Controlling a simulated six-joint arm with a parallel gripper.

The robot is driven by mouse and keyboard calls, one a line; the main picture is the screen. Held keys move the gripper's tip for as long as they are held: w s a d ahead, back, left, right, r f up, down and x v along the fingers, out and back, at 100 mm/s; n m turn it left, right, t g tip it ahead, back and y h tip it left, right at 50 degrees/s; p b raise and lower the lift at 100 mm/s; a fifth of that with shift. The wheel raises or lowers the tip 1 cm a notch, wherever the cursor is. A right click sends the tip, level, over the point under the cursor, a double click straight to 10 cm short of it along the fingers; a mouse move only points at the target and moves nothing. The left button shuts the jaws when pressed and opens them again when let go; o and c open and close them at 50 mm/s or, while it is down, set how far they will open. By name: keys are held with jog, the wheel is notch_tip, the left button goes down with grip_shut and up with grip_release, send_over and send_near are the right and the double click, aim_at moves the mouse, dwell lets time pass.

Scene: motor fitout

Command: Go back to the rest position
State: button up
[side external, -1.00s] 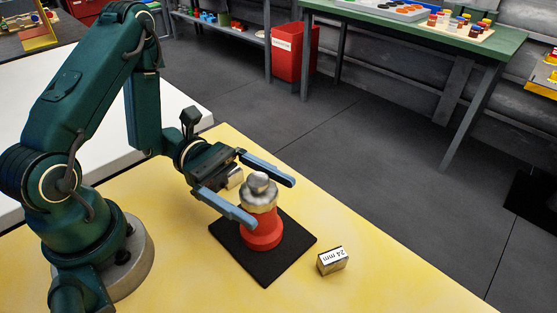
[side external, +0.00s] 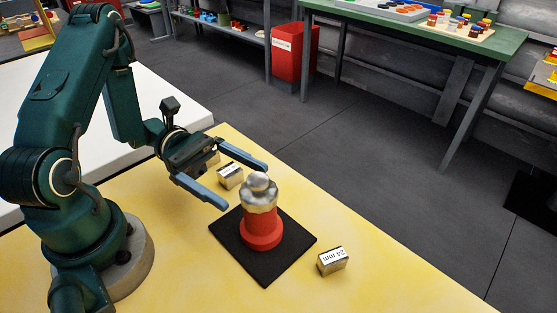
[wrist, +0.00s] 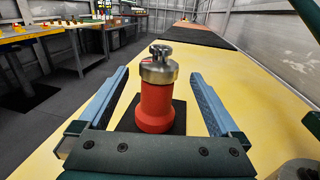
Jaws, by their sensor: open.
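My gripper (side external: 246,186) is open and empty, with its blue fingers spread above the yellow table. It is to the left of a red motor body (side external: 262,229) with a silver metal cap (side external: 259,193) on top. The motor stands upright on a black square mat (side external: 262,266). In the wrist view the motor (wrist: 155,105) stands ahead between the open fingers (wrist: 160,90), apart from both, with its silver cap (wrist: 159,66) on top.
A metal block marked "24 mm" (side external: 333,260) lies right of the mat. Another labelled block (side external: 230,175) lies behind my gripper. The yellow table (side external: 400,290) is clear toward the right. A red bin (side external: 292,53) and green bench (side external: 430,33) stand beyond.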

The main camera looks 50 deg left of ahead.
jog(key=shift+a+r+m+g+y, duration=0.1)
jog(key=shift+r+m+g+y, duration=0.1)
jog(key=shift+m+g+y, duration=0.55)
jog(key=s+a+r+m+t+y, duration=0.2)
jog(key=r+m+y, duration=0.1)
jog(key=m+y, duration=0.5)
jog(key=s+a+r+m+t+y, duration=0.2)
jog(key=s+r+m+y, duration=0.1)
jog(key=m+y, duration=0.5)
jog(key=shift+r+m, duration=0.55)
jog(key=shift+m, duration=0.7)
jog(key=shift+s, duration=0.1)
